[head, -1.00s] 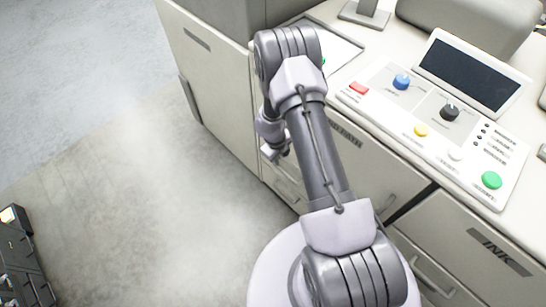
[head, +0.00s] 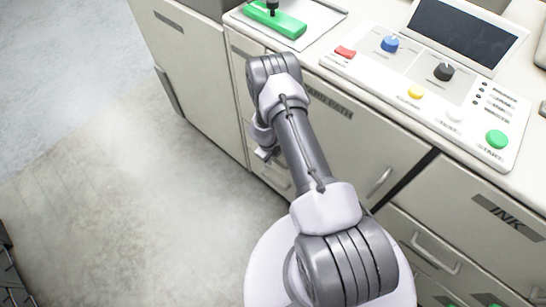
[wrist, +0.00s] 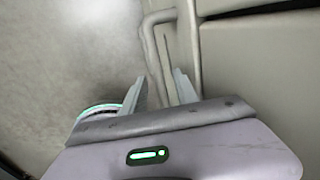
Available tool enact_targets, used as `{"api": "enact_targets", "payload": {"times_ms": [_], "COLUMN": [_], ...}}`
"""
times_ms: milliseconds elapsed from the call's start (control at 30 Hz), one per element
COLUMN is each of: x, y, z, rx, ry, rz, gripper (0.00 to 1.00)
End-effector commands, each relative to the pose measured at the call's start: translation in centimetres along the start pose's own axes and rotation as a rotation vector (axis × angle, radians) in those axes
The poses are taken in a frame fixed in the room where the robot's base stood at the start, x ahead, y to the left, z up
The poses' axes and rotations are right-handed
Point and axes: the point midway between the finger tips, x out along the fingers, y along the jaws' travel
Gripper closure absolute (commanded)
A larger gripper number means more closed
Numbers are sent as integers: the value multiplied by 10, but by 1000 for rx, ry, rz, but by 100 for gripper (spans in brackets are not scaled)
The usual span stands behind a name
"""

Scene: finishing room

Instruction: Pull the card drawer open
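The narrow beige front with a bar handle (head: 276,180), left of the door labelled "PATH", is partly behind my arm in the head view. No label reading card shows on it, so I cannot confirm it is the card drawer. My gripper (head: 266,154) is low in front of it, mostly hidden by my arm. In the wrist view my gripper (wrist: 160,76) has its two fingers apart. A pale bar handle (wrist: 149,42) on a beige front runs down between the fingertips. Contact with either finger cannot be told. The drawer looks closed, as far as it shows.
A control panel (head: 430,95) with coloured knobs and buttons lies on the countertop. A green block (head: 275,24) sits on a tray at the back. An "INK" drawer (head: 480,225) is at the right. Open floor (head: 120,200) lies to the left.

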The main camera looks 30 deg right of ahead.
Motion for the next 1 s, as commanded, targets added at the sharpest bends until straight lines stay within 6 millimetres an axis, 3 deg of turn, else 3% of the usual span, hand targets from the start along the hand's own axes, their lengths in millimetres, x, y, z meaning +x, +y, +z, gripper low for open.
{"api": "enact_targets", "payload": {"times_ms": [67,233,1000], "x": [0,0,0], "y": [0,0,0], "z": [0,0,0], "rx": [0,0,0], "ry": [0,0,0], "rz": [0,0,0], "gripper": [68,100,100]}}
